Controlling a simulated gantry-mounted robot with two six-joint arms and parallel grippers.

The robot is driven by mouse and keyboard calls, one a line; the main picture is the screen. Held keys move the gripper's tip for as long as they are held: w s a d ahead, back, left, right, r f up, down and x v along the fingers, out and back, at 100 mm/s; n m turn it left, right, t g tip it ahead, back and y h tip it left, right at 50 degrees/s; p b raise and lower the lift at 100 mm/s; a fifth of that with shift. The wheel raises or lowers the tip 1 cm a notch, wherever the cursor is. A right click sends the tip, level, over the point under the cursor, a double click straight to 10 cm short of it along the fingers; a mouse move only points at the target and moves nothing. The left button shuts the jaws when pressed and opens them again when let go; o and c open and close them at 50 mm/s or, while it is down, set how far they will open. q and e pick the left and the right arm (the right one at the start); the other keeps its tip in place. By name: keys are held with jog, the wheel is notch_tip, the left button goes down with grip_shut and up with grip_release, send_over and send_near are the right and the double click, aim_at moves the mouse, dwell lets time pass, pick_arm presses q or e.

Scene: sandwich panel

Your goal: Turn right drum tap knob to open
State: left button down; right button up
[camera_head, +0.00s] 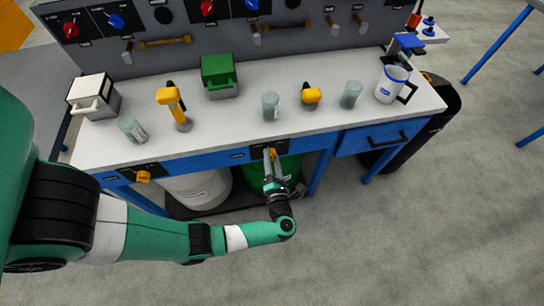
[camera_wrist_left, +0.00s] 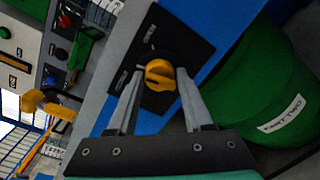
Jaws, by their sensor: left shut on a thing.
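The right drum tap knob (camera_head: 271,152) is yellow and sits on a black plate on the blue front edge of the bench. The left wrist view shows the knob (camera_wrist_left: 160,74) close up, its grip ridge turned roughly crosswise between the fingers. My left gripper (camera_head: 268,156) is shut on this knob, with one finger on each side. The green drum (camera_head: 258,178) stands below it, partly hidden by my arm; it also shows in the left wrist view (camera_wrist_left: 255,90). The left tap knob (camera_head: 143,176), also yellow, is further left. My right gripper is not in view.
A white drum (camera_head: 197,188) stands under the bench at left. The white benchtop (camera_head: 235,120) holds yellow-headed taps, glasses, a green-lidded box (camera_head: 219,76) and a jug (camera_head: 392,84). A blue drawer (camera_head: 384,137) is to the right. The floor in front is clear.

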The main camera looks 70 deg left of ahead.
pick_arm(q)
jog(key=m, duration=0.1)
jog(key=m+p, duration=0.1)
jog(key=m, duration=0.1)
jog(key=m+p, duration=0.1)
jog(key=m, duration=0.1)
jog(key=shift+w+r+g, duration=0.1)
jog(key=shift+r+g, duration=0.2)
jog(key=shift+r, duration=0.05)
jog(key=m, duration=0.3)
jog(key=shift+p, duration=0.4)
jog(key=shift+f+m+g, duration=0.1)
jog(key=shift+m+g, duration=0.2)
jog(key=shift+m, duration=0.9)
jog(key=shift+c, duration=1.8)
grip_release()
jog(key=shift+f, duration=0.1)
jog(key=shift+d, duration=0.1)
